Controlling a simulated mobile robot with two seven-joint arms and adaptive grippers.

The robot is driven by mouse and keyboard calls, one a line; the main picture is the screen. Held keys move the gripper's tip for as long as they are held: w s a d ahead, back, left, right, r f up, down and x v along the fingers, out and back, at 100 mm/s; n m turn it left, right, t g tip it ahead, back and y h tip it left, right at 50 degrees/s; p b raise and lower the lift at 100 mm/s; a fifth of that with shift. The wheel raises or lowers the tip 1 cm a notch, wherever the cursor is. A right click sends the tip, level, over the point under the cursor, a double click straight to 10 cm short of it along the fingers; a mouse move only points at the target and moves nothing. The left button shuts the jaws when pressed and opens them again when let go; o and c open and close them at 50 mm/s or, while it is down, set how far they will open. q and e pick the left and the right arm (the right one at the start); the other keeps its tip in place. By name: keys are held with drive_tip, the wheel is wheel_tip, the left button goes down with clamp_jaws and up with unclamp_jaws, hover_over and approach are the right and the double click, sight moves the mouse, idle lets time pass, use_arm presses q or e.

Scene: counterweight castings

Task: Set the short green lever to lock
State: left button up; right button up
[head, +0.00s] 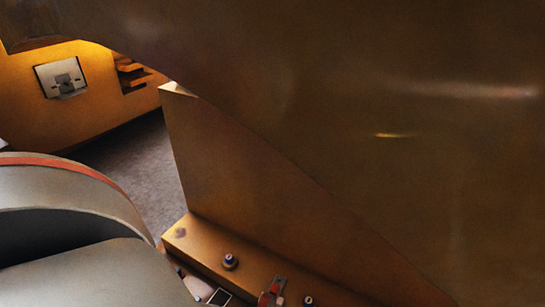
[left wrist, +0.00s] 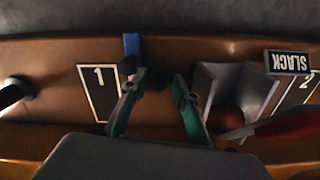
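My left gripper (left wrist: 158,84) shows in the left wrist view with its two teal-edged fingers apart and nothing visible between them. It is over a brown panel (left wrist: 60,60). I cannot make out a short green lever in either view; the gripper and its housing cover part of the panel. A plate marked 1 (left wrist: 98,90) lies to the left of the fingers. A plate reading SLACK (left wrist: 290,62) and one marked 2 (left wrist: 313,92) are to the right. My right gripper is not in view.
A red lever (left wrist: 280,129) crosses the lower right of the wrist view, close to the right finger. A blue piece (left wrist: 132,45) stands beyond the left finger. In the head view, a large brown casting (head: 360,110) fills the right; dark knobs (head: 230,262) sit on the ledge below.

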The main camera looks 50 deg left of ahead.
use_arm(q)
wheel_tip(320, 180, up, 12)
idle(0.7)
idle(0.4)
